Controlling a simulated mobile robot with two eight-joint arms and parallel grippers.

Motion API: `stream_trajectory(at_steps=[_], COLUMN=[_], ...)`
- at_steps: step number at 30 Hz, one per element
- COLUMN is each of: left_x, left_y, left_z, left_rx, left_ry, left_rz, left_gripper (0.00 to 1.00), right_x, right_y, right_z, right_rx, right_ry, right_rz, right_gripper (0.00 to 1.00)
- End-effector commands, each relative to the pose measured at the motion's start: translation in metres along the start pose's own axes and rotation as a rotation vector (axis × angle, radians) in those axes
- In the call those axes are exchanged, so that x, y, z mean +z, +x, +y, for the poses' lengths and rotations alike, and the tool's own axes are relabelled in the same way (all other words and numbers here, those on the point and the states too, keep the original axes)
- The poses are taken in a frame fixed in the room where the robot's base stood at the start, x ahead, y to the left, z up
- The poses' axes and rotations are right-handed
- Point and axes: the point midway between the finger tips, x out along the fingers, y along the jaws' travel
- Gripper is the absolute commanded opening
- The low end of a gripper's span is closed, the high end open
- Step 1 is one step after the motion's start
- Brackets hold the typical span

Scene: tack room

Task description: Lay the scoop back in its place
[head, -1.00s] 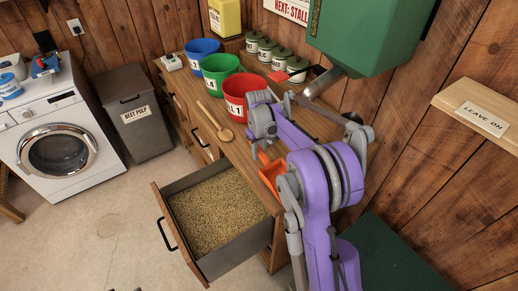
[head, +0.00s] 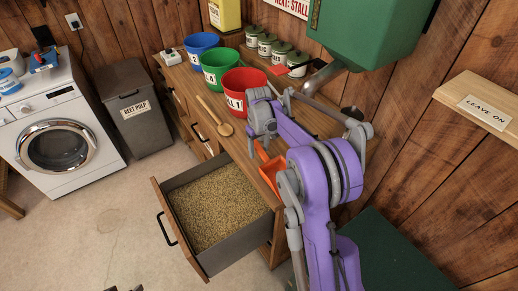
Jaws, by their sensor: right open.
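The orange scoop (head: 272,172) is at the front edge of the wooden counter, just above the open drawer's right end. My purple arm partly covers it, and I cannot tell exactly what it rests on. My right gripper (head: 257,134) is over the counter, close above the scoop. It is open, but its fingertips are hard to make out. The open drawer (head: 240,247) is filled with grain. My left gripper is not in view.
Blue (head: 202,52), green (head: 221,68) and red (head: 244,91) buckets stand on the counter, with a wooden spoon (head: 214,117) in front. Several lidded canisters (head: 267,45) line the back. A green hopper (head: 368,30) overhangs at right. The floor (head: 95,215) left of the drawer is clear.

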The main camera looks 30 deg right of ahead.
Motion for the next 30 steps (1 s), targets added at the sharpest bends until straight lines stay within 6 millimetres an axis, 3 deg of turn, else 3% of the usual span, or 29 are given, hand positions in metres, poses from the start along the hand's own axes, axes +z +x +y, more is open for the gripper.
stream_trajectory(at_steps=[5, 12, 18, 30], left_x=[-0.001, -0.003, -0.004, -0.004], left_y=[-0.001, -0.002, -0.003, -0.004], left_z=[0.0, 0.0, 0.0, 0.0], left_rx=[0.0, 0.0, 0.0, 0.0], left_ry=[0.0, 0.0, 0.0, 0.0], left_rz=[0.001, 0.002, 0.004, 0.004], left_gripper=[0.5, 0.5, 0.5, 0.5], right_x=[0.0, 0.0, 0.0, 0.0], right_y=[-0.021, -0.071, -0.099, -0.107], right_z=[0.0, 0.0, 0.0, 0.0], right_rx=[0.0, 0.0, 0.0, 0.0], right_ry=[0.0, 0.0, 0.0, 0.0], right_rz=[0.0, 0.0, 0.0, 0.0], right_gripper=[0.63, 0.63, 0.63, 0.63])
